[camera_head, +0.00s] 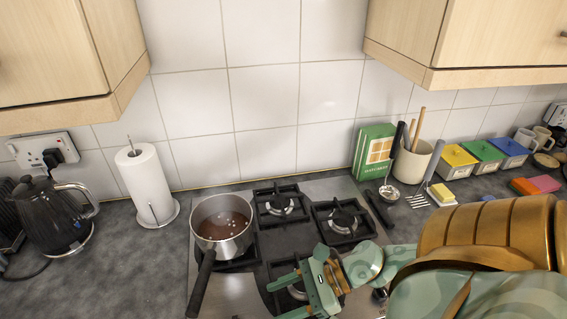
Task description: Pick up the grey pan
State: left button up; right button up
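The grey pan (238,247) stands upright on the left rear part of the hob, with brown liquid and small light bits inside. Its long black handle (202,284) points toward the front and slightly left. My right gripper (274,299), green and gold, is over the front of the hob, to the right of the pan handle. Its two fingers point left and are apart, with nothing seen between them. It does not touch the pan. My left gripper is out of view.
A paper towel roll (144,183) and a black kettle (52,218) stand left of the hob. A green box (372,152), a utensil pot (410,163) and coloured containers (482,153) line the back right. Wall cupboards (465,40) hang above. The front left worktop is clear.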

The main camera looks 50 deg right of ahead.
aim_at(222, 246)
jog(key=k, duration=1)
